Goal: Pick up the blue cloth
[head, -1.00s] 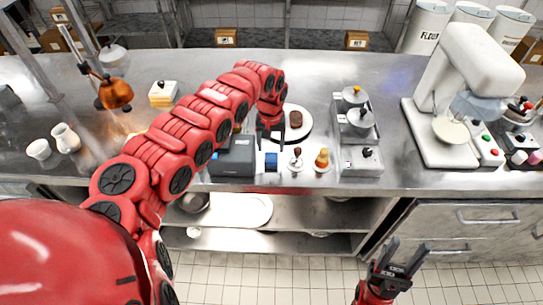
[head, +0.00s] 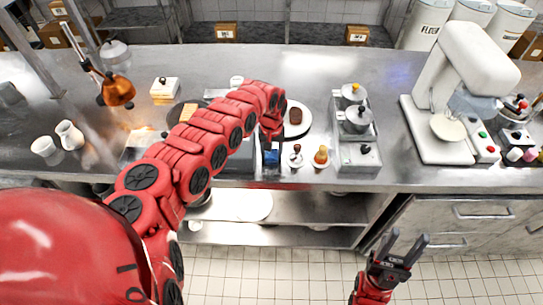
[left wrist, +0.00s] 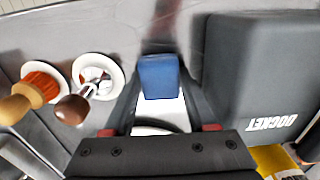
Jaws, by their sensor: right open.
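The blue cloth (head: 271,157) is a small folded block near the front edge of the steel counter. In the left wrist view the cloth (left wrist: 158,76) lies between the two dark fingers of my left gripper (left wrist: 160,95), with a pale surface showing below it. My left gripper (head: 271,146) points down at the cloth, fingers apart on either side; whether they touch it I cannot tell. My right gripper (head: 401,249) is open and empty, in front of the counter and low over the floor.
A dark docket box (left wrist: 245,75) stands close beside the cloth. On the other side are two small saucers with wooden-handled tools (head: 295,157) (head: 321,156). A white plate (head: 303,130) with a brown piece lies behind. A metal container unit (head: 357,158) and white mixer (head: 440,110) stand right.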

